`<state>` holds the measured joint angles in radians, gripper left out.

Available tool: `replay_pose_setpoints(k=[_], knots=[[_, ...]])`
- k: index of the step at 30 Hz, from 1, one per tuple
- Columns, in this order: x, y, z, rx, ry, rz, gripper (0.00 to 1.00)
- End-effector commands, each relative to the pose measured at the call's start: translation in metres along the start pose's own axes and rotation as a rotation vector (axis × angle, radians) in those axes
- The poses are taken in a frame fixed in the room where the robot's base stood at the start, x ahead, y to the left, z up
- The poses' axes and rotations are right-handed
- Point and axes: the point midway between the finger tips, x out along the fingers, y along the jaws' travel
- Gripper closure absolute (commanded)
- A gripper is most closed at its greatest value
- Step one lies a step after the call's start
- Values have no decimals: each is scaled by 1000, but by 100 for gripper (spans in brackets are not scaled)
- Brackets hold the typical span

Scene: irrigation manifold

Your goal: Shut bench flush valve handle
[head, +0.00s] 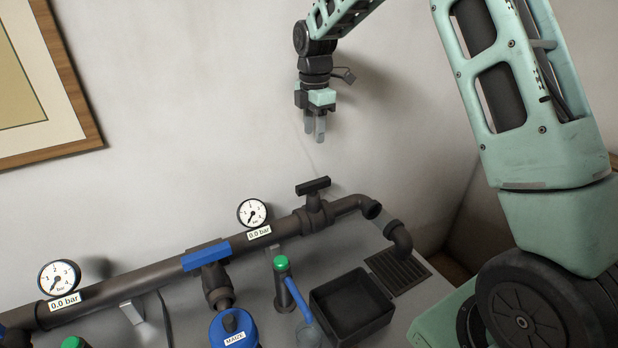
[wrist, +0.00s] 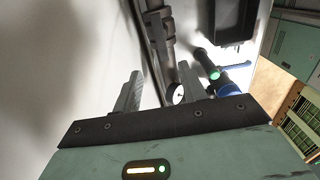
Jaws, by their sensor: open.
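A black T-shaped valve handle (head: 313,186) stands on top of the dark pipe (head: 130,281), near its right end, by the open outlet and floor grate. Its bar lies roughly in line with the pipe. It carries no readable label, so I cannot confirm from print that it is the flush valve. My gripper (head: 315,136) hangs above the handle, well apart from it, fingers pointing down, open and empty. In the wrist view, my gripper's two fingers (wrist: 160,88) are spread apart, with the pipe beyond them.
Two gauges (head: 252,213) (head: 60,279) read 0.0 bar. A blue cap (head: 233,328), green-topped post (head: 281,264), black tray (head: 350,306) and grate (head: 397,271) stand in front. The wall is behind.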

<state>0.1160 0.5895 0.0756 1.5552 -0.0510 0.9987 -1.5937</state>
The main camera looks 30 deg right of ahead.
Motion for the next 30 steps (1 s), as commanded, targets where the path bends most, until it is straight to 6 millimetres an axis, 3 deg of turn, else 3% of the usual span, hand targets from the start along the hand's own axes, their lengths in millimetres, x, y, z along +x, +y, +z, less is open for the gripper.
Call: replay_pose_setpoints(k=[18, 24, 30], knots=[[123, -2, -1, 1, 0, -5, 58], [148, -1, -2, 0, 1, -2, 58], [157, -1, -2, 0, 1, -1, 58]])
